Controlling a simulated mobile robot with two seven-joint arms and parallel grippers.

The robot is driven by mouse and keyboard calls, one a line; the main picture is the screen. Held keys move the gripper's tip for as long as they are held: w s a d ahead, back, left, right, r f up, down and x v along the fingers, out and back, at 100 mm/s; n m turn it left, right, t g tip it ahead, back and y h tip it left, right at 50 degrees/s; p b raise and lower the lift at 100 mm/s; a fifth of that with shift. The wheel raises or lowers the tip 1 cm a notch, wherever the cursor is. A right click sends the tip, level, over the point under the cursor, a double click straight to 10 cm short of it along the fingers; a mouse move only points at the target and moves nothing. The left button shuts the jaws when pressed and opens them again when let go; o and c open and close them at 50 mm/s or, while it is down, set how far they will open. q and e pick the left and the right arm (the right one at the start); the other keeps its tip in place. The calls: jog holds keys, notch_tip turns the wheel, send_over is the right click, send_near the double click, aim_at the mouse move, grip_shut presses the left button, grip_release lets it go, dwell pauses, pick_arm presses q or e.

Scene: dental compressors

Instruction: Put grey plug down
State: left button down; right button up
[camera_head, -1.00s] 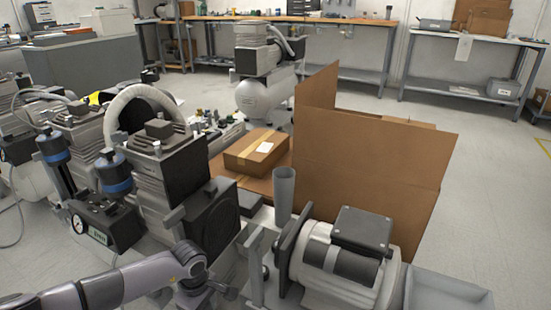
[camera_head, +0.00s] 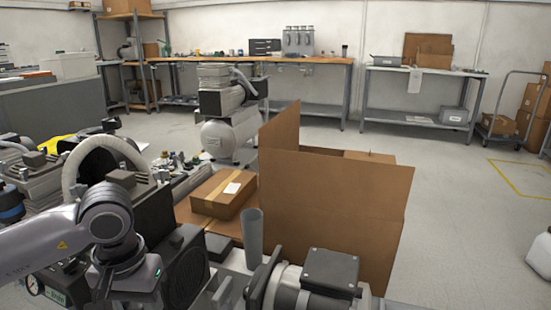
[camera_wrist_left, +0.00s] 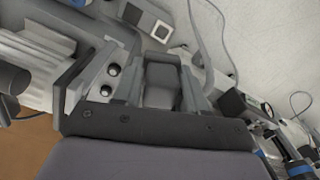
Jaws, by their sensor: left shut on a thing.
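My left gripper (camera_wrist_left: 160,62) is shut on the grey plug (camera_wrist_left: 162,84), a small grey block between its fingers in the left wrist view. A pale box-shaped part with a dark square (camera_wrist_left: 146,20) shows beyond the fingertips. In the head view my left arm comes in from the left, over the compressor area. Its fingers and the plug cannot be made out there. Whether the plug touches anything below is not clear. My right gripper is in neither view.
A grey compressor motor (camera_head: 318,285) and an upright grey tube (camera_head: 252,238) stand near the front. An open cardboard box (camera_head: 335,205) and a taped carton (camera_head: 222,193) are behind. Several compressor units crowd the left. Clear floor (camera_head: 460,240) lies to the right.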

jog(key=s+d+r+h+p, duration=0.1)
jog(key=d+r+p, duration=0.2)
jog(key=p, duration=0.7)
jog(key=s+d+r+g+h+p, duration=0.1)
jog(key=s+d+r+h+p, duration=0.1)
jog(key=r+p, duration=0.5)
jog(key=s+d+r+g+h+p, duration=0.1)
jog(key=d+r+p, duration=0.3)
jog(key=p, duration=1)
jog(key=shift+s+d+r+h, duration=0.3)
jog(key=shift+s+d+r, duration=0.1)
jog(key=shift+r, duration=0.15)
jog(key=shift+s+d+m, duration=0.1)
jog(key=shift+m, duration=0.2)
